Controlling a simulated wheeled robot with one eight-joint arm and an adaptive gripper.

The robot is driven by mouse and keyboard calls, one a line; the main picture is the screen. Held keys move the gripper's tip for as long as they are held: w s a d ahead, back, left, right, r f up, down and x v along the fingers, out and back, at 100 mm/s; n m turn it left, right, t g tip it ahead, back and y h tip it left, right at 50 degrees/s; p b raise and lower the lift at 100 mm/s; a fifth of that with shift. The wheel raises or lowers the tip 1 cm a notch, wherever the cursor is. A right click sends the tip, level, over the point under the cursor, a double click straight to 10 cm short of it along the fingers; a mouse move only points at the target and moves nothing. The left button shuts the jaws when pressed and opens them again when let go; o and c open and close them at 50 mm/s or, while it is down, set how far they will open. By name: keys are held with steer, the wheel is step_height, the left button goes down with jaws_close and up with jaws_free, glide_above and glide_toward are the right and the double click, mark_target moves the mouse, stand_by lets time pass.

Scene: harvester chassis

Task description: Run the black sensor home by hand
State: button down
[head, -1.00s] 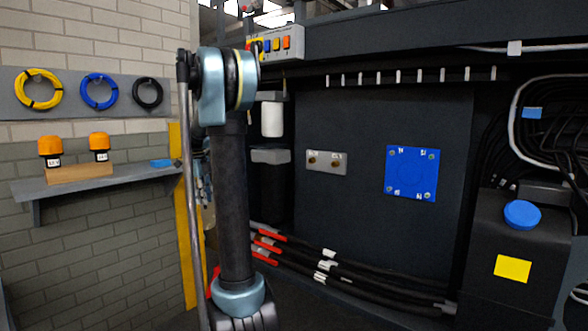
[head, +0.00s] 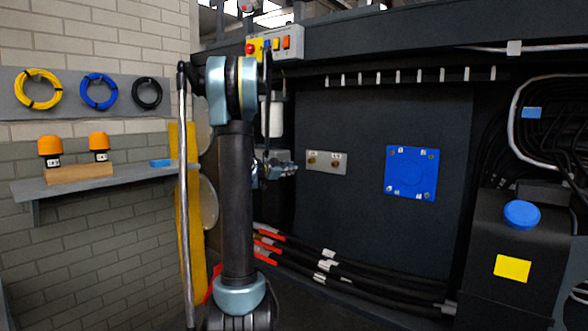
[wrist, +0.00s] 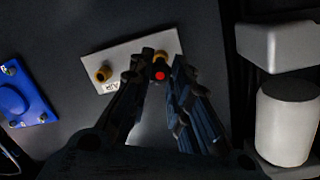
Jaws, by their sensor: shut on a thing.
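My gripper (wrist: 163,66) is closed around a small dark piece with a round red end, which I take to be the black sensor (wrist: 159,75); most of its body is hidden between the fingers. In the wrist view, the fingertips overlap the edge of a grey plate (wrist: 124,62) with two brass ports. One port (wrist: 103,75) is clear to the left; the other (wrist: 161,56) shows just beyond the fingertips. I cannot tell whether the sensor touches it. In the head view, my gripper (head: 284,169) points right towards the plate (head: 326,168), partly behind my arm.
A blue square cover (head: 411,173) sits right of the plate. A white cylinder (wrist: 286,123) hangs under a grey bracket (wrist: 276,46), close to the right of my fingers. Black hoses (head: 350,277) with red sleeves run below. A button box (head: 275,43) is above.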

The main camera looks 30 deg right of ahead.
steer(key=shift+s+d+r+n+t+h, duration=0.15)
steer(key=shift+d+r+t+h, duration=0.1)
steer(key=shift+d+r+t, duration=0.25)
steer(key=shift+s+d+r+n+t+h, duration=0.15)
steer(key=shift+d+t+h, duration=0.15)
steer(key=shift+d, duration=0.3)
steer(key=shift+x, duration=2.9)
steer(key=shift+s+x, duration=0.2)
steer(key=shift+x, duration=1.2)
steer(key=shift+d+r, duration=0.1)
steer(key=m, duration=0.5)
steer(key=shift+w+m, duration=0.1)
steer(key=shift+m, duration=0.3)
